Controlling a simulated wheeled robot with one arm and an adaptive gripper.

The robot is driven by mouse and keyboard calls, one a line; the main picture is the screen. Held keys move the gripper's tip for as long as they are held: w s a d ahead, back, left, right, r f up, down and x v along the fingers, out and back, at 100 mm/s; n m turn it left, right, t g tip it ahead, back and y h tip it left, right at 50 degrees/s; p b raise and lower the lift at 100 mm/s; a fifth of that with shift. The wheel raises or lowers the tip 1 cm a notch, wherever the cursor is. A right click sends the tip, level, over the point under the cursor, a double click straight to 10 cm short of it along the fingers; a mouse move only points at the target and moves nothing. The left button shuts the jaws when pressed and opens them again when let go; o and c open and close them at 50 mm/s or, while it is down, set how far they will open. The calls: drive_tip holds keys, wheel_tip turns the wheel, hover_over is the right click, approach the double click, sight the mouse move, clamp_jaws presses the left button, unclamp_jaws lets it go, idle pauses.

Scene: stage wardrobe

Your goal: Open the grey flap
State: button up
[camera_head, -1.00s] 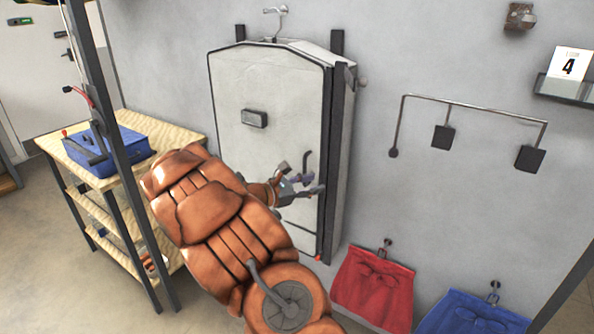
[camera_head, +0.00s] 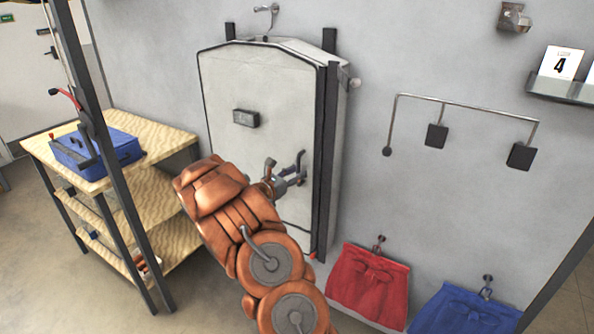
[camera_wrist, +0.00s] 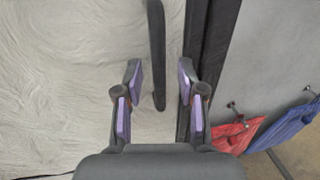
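The grey flap (camera_head: 222,85) is the pale front of a tall case on the wall, with a dark edge, and it looks shut. A dark upright bar handle (camera_wrist: 157,45) stands near its right edge. My gripper (camera_wrist: 160,80) is open, with one purple-padded finger on each side of the handle's lower end in the wrist view. I see no contact, and cannot tell how deep the handle sits between the fingers. In the head view my gripper (camera_head: 300,172) is close to the flap and partly covers the handle.
A small dark plate (camera_head: 246,118) is on the flap. A wooden shelf unit (camera_head: 165,140) with a blue case (camera_head: 125,147) stands left. A wall rail (camera_head: 470,108) with dark pads is at right. Red (camera_head: 368,285) and blue (camera_head: 462,312) cloths hang low on the right.

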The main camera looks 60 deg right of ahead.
drive_tip(key=shift+s+d, duration=0.1)
drive_tip(key=shift+d, duration=0.8)
clamp_jaws()
drive_tip(key=shift+a, duration=0.35)
drive_tip(key=shift+d, duration=0.1)
